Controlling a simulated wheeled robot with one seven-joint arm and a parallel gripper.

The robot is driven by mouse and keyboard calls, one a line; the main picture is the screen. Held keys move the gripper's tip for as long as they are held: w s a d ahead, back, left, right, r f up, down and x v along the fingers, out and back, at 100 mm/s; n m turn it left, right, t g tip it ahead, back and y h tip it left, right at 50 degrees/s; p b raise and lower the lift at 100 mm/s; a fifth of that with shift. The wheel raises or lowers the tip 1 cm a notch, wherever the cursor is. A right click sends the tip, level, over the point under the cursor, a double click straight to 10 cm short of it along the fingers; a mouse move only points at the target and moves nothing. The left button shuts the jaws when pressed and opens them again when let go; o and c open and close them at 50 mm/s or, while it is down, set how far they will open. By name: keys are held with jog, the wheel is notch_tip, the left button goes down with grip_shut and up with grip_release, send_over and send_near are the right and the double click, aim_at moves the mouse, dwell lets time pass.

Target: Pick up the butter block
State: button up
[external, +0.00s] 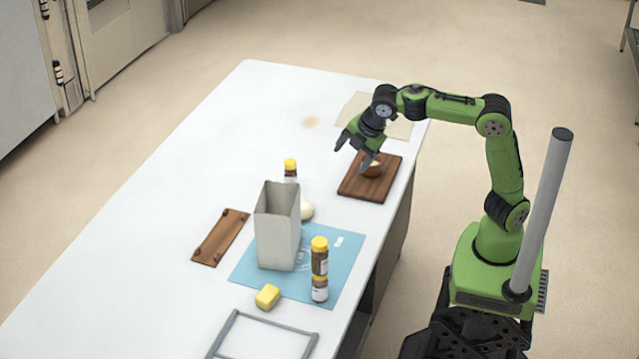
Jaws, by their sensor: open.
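The butter block (267,297) is a small yellow block on the white table, at the near edge of the blue mat (247,277). My gripper (351,154) is open. It is over the dark wooden board (356,189) at the far right of the table, well away from the butter block. A small brown bowl-like item (372,169) sits on that board, just below my gripper; whether they touch I cannot tell.
A pale round item (306,211) and another yellow-capped bottle (291,170) are behind. A wooden rack (220,237) lies left, a grey metal frame (264,337) in front. The left table is clear.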

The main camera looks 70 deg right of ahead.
jog(key=w+a+n+t+h, duration=0.2)
jog(key=w+a+n+t, duration=0.15)
jog(key=a+n, duration=0.85)
jog(key=s+a+n+t, duration=0.3)
jog(key=a+n, duration=0.1)
jog(key=a, duration=0.8)
jog(key=s+a+n+t, duration=0.2)
jog(key=s+a+n, duration=0.1)
jog(key=a, duration=0.8)
send_near(273, 301)
jog(key=b+x, duration=0.2)
jog(key=x, duration=0.4)
jog(key=shift+w, duration=0.2)
jog(key=b+x, duration=0.2)
jog(key=x, duration=0.3)
jog(key=shift+w+f, duration=0.25)
jog(key=shift+w, duration=0.05)
jog(key=shift+d+r, duration=0.1)
jog(key=c, duration=0.8)
